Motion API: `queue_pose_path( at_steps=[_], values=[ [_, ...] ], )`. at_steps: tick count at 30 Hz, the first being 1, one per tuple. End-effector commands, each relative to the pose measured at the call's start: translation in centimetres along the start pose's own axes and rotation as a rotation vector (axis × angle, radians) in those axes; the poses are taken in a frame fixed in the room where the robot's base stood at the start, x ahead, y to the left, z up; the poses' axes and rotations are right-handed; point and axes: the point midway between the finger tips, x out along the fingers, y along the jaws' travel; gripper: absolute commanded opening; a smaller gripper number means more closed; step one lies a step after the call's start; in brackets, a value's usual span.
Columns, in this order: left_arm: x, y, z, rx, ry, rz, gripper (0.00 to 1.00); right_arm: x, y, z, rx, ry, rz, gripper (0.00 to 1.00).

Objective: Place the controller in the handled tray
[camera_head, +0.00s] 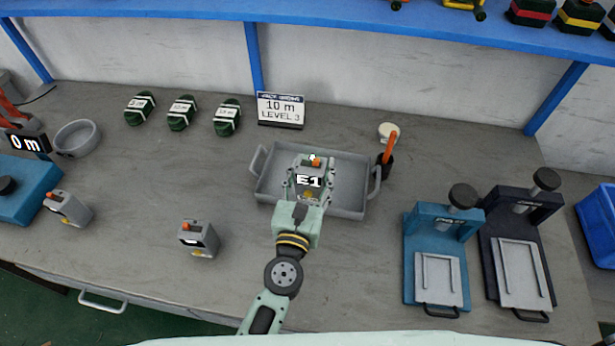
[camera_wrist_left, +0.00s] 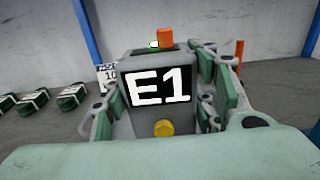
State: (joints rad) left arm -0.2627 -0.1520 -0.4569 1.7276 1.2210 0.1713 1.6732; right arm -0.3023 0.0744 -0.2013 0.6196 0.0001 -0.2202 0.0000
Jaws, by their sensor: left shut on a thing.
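The controller (camera_head: 309,182) is a grey box with a black "E1" display, an orange knob on top and a yellow button. My left gripper (camera_head: 307,184) is shut on it, with fingers on both its sides. In the head view they are over the handled tray (camera_head: 347,200), a grey rectangular tray with a handle at each end. Whether the controller touches the tray floor cannot be told. The left wrist view shows the controller (camera_wrist_left: 158,88) upright between the fingers (camera_wrist_left: 160,105). My right gripper is not in view.
Two similar grey devices stand on the bench, one (camera_head: 198,238) left of my arm, one (camera_head: 68,208) farther left. A sign (camera_head: 281,109) and several dark green bundles (camera_head: 182,113) are behind. An orange-handled tool (camera_head: 388,150) is by the tray's right end. Blue (camera_head: 422,225) and black (camera_head: 500,215) presses stand right.

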Motion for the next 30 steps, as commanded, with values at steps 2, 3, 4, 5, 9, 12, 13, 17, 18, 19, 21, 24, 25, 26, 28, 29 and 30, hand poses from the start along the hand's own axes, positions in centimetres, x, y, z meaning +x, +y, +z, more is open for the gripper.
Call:
queue_pose_path(
  at_steps=[2, 3, 4, 5, 9, 12, 13, 17, 18, 19, 21, 24, 25, 26, 28, 29, 30],
  values=[
    [1.0, 1.0, -1.1, 0.004, -0.003, 0.001, 0.23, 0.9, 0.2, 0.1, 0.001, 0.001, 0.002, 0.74],
    [1.6, 1.6, -1.6, 0.004, -0.002, 0.001, 0.23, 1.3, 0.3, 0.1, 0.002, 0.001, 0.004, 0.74],
    [2.1, 2.1, -2.1, 0.005, -0.003, 0.001, 0.23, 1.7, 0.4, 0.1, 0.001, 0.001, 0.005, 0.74],
    [2.6, 2.6, -2.6, 0.004, -0.003, 0.002, 0.23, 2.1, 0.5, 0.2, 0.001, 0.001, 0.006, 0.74],
    [4.8, 5.0, -4.5, 0.003, -0.003, 0.002, 0.23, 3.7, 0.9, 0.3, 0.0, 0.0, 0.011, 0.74],
    [6.2, 6.4, -5.8, 0.003, -0.002, 0.001, 0.23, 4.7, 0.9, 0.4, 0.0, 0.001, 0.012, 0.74],
    [6.6, 6.8, -6.0, 0.003, -0.002, 0.001, 0.23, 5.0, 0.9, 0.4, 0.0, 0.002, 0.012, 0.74],
    [7.5, 7.7, -6.7, 0.001, -0.002, 0.001, 0.23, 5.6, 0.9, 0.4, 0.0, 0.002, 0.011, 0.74],
    [7.7, 7.9, -6.7, -0.001, -0.001, 0.001, 0.23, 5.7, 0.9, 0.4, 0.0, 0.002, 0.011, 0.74],
    [7.7, 8.0, -6.8, -0.001, -0.001, 0.001, 0.23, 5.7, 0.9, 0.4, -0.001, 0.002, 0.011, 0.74],
    [7.8, 8.1, -7.0, -0.002, -0.001, 0.001, 0.23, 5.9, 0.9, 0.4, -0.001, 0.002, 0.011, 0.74],
    [7.8, 8.0, -8.0, -0.001, 0.0, 0.001, 0.23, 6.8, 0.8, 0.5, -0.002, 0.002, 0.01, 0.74],
    [7.8, 8.0, -8.4, 0.0, 0.0, 0.001, 0.23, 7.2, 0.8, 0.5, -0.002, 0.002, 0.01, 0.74],
    [7.8, 8.0, -8.9, 0.0, 0.0, 0.0, 0.23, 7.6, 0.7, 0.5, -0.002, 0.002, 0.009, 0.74],
    [7.8, 8.0, -9.9, 0.002, 0.0, 0.0, 0.23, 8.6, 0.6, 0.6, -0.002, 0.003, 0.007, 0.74],
    [7.8, 8.0, -10.3, 0.002, 0.0, 0.0, 0.23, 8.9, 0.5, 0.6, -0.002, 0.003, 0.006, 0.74],
    [7.8, 8.1, -10.7, 0.001, 0.0, 0.0, 0.23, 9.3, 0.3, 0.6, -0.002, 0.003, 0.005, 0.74]
  ],
)
